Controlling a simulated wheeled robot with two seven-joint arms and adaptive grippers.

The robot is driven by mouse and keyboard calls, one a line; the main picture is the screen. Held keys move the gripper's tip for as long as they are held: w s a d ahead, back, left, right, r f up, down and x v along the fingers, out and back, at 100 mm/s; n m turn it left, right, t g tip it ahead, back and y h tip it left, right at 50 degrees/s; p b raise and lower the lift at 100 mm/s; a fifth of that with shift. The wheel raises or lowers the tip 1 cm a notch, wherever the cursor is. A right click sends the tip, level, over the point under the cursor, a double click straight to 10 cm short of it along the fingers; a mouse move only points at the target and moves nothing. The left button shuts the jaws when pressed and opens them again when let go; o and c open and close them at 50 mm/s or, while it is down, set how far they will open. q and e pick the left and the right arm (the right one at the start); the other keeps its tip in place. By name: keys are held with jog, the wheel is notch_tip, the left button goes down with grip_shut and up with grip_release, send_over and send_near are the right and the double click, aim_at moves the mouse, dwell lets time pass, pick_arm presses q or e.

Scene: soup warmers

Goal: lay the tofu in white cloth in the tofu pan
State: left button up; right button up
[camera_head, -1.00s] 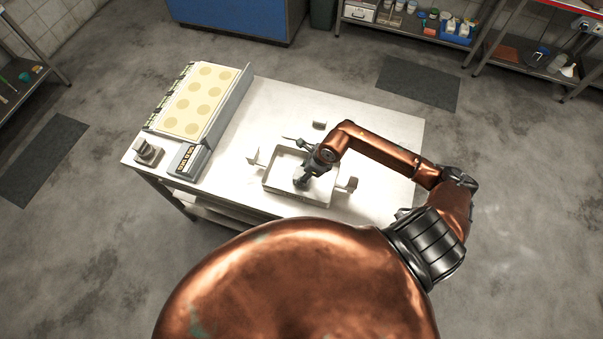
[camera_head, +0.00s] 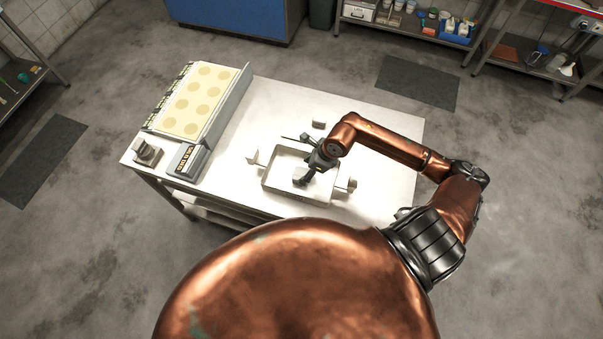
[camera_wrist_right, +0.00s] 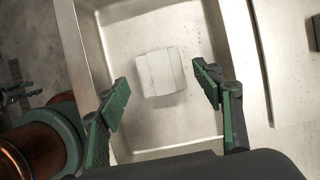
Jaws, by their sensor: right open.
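The tofu in white cloth (camera_wrist_right: 160,72) is a pale block lying flat on the floor of the tofu pan (camera_wrist_right: 113,72), apart from the pan walls. In the head view, the metal tofu pan (camera_head: 268,182) stands on the table, and the tofu (camera_head: 298,173) shows inside it, partly hidden by the gripper. My right gripper (camera_head: 305,181) is over the pan. In the right wrist view, its green-padded fingers (camera_wrist_right: 163,92) are spread wide, with the tofu between and beyond them and a gap on each side.
The white table (camera_head: 385,135) is clear at its right. A tray with round marks (camera_head: 198,98) stands at the back left, with a grey display device (camera_head: 187,161) and a small metal object (camera_head: 147,152) nearby. A small pale block (camera_head: 319,124) sits behind the pan.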

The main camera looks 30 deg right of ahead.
jog(key=v, duration=0.8)
jog(key=shift+b, duration=0.3)
